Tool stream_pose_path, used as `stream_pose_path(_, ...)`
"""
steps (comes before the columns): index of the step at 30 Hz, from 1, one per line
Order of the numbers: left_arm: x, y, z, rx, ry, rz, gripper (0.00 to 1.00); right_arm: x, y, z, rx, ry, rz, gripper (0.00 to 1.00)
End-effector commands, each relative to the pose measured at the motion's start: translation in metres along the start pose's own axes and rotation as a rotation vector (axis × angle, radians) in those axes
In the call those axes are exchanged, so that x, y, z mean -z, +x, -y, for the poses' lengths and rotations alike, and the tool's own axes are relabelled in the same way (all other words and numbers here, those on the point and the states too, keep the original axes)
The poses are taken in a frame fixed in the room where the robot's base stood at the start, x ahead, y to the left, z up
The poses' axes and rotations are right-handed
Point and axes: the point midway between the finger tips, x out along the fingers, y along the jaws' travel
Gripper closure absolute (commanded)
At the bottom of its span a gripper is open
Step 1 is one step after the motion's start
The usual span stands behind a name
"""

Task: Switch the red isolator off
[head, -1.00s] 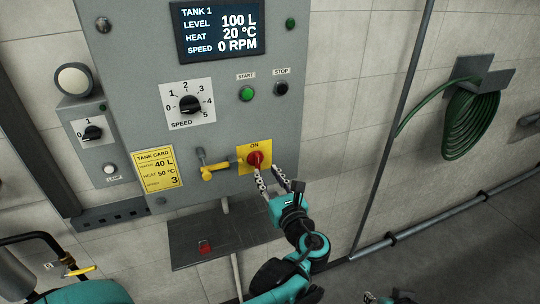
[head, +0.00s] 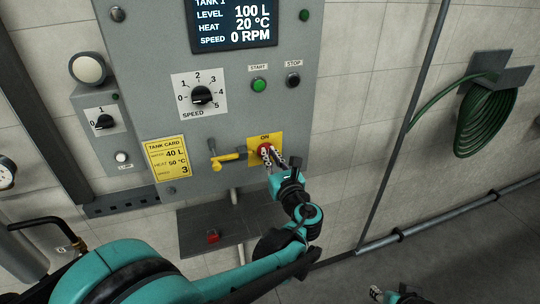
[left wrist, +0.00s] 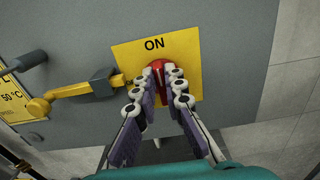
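The red isolator (head: 264,148) is a red knob on a yellow plate (head: 277,138) marked ON, low on the grey panel. It also shows in the left wrist view (left wrist: 157,66), largely covered by my fingers. My left gripper (head: 273,157) is at the knob. In the left wrist view its two fingers (left wrist: 169,82) lie on either side of the red handle, with a narrow gap showing red between them. I cannot tell whether they press on it. My right gripper (head: 388,296) is partly in view at the bottom edge, away from the panel.
A yellow-handled valve (head: 228,157) sits just left of the isolator. Above are the speed dial (head: 201,95), green start button (head: 259,85) and black stop button (head: 293,80). A dark shelf (head: 200,222) holding a small red item (head: 212,236) is below. A green hose (head: 485,120) hangs at right.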

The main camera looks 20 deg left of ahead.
Motion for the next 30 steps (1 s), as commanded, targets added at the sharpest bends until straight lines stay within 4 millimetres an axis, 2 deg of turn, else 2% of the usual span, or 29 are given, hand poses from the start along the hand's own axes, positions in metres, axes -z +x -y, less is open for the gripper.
stream_pose_path(8, 0.0, 0.0, -0.001, 0.0, -0.032, 0.0, 1.0, -0.001, 0.001, 0.0, 0.0, 0.0, 0.0, 0.6)
stream_pose_path(14, 0.001, 0.0, -0.002, 0.0, -0.131, 0.0, 1.0, -0.003, 0.004, 0.0, 0.0, 0.0, 0.0, 0.6)
stream_pose_path(30, 0.004, 0.0, -0.009, 0.0, -0.622, 0.0, 1.0, -0.012, 0.017, 0.0, 0.0, 0.0, 0.0, 0.6)
